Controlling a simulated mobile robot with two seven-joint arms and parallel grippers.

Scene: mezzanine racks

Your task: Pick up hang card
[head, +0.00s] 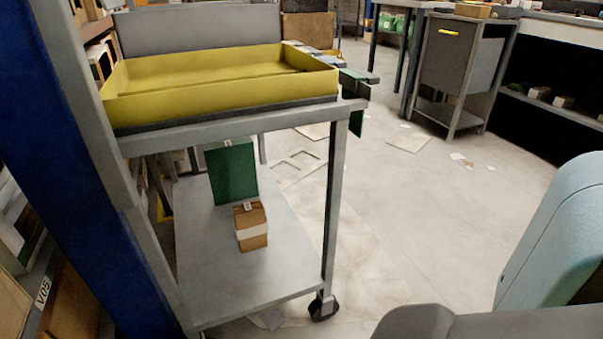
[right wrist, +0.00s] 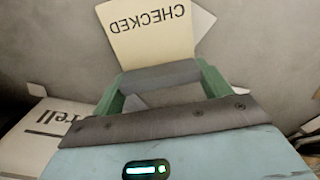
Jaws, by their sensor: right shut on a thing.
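A cream hang card (right wrist: 150,32) with the word "CHECKED", upside down in the picture, shows at the top of the right wrist view. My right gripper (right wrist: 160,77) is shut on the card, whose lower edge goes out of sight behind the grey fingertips. The right gripper and the card cannot be made out in the head view, where only part of my right arm shows at the lower right. My left gripper is in neither view.
A grey cart (head: 225,129) carries a yellow tray (head: 215,102). Its lower shelf (head: 215,285) holds a green panel (head: 232,175) and a cardboard box (head: 251,240). A blue post (head: 75,170) stands at left. A cabinet (head: 455,60) is behind; the floor right of the cart is mostly clear.

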